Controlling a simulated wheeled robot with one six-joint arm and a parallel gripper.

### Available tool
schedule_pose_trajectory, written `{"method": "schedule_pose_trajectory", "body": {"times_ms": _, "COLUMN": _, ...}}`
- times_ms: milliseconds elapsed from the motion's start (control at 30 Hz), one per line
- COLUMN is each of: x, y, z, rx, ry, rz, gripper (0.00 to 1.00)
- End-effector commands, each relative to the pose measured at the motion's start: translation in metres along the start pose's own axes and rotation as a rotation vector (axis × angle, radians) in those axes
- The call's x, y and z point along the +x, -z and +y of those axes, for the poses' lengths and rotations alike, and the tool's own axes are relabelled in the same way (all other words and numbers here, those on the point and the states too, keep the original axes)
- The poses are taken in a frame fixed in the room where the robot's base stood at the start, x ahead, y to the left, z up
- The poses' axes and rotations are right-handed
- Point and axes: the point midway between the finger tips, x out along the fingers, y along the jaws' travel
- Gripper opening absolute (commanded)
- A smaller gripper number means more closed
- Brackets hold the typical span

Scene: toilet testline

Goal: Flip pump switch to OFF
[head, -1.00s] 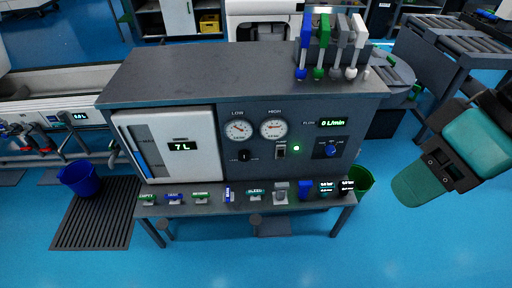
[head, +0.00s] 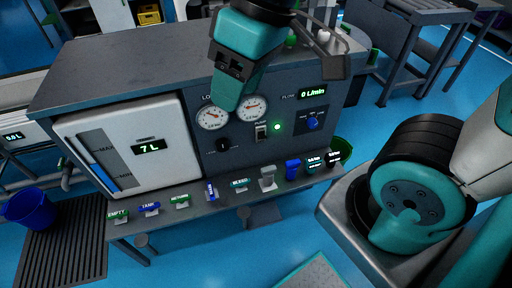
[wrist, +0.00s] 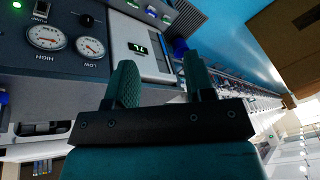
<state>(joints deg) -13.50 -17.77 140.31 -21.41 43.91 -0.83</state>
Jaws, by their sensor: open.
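The pump switch (head: 261,132) is a small pale rocker under the "PUMP" label on the dark panel, with a lit green lamp (head: 277,127) to its right. Which way the rocker is tilted is too small to tell. In the wrist view the switch (wrist: 41,10) is at the top left, beside the green lamp (wrist: 17,5). My gripper (head: 232,95) is in front of the panel, up and left of the switch, overlapping the area between the gauges in the head view. In the wrist view its two teal fingers (wrist: 160,78) are apart with nothing between them.
Two round gauges (head: 252,107) sit above a black knob (head: 223,145). A blue knob (head: 312,123) and a "0 L/min" display (head: 312,92) are to the right. A tank door reads 7 L (head: 149,146). Several small labelled blocks line the front ledge (head: 225,199).

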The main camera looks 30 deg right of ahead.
Motion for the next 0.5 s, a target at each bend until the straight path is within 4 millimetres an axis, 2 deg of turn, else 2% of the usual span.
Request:
{"method": "schedule_pose_trajectory", "body": {"times_ms": 33, "x": 0.037, "y": -0.003, "z": 0.017, "rx": 0.013, "ry": -0.029, "rz": 0.022, "gripper": 0.49}}
{"method": "schedule_pose_trajectory", "body": {"times_ms": 267, "x": 0.089, "y": 0.007, "z": 0.073, "rx": 0.088, "ry": -0.157, "rz": 0.109, "gripper": 0.49}}
{"method": "schedule_pose_trajectory", "body": {"times_ms": 500, "x": 0.135, "y": 0.007, "z": 0.128, "rx": 0.185, "ry": -0.278, "rz": 0.199, "gripper": 0.49}}
